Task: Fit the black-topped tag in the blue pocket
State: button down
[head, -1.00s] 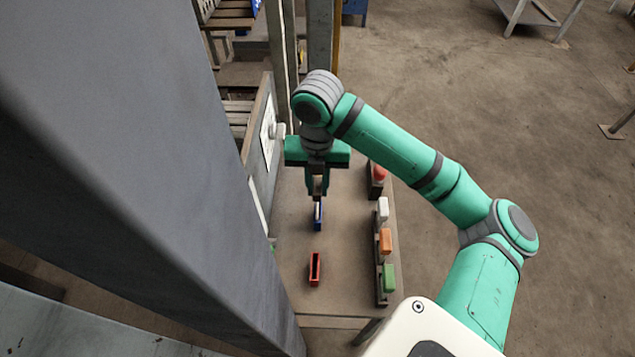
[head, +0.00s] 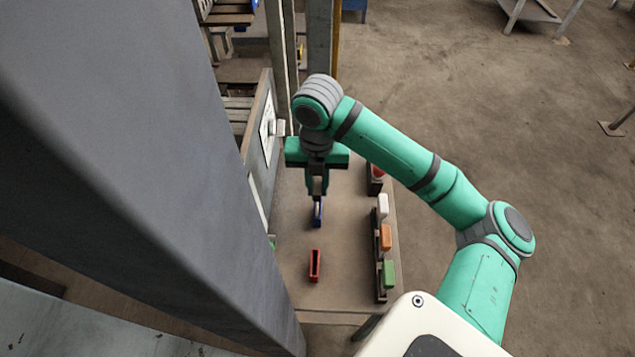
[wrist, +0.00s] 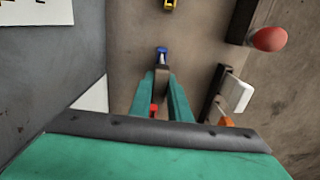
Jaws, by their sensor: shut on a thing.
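My gripper (head: 317,193) points down over the table and is shut on the tag. The tag's dark top (wrist: 161,76) shows between the fingers in the wrist view. Most of the tag is hidden by the fingers in the head view. The blue pocket (head: 318,219) is a small upright holder right below the fingertips. It also shows just beyond the fingertips in the wrist view (wrist: 161,50). The tag's lower end is at or close above the pocket's mouth; I cannot tell whether it is inside.
A red pocket (head: 314,265) stands nearer on the table, and a yellow one (wrist: 170,4) farther off. A dark rack on the right holds red (wrist: 269,39), white (head: 383,206), orange (head: 386,237) and green (head: 388,274) topped pieces. A wall panel (head: 262,140) is close on the left.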

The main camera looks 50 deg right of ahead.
jog(key=shift+f, duration=1.55)
dwell(0.4)
jog(key=c, duration=1.6)
grip_release()
notch_tip(320, 180, up, 11)
jog(key=shift+f, duration=0.15)
jog(key=shift+w, duration=0.1)
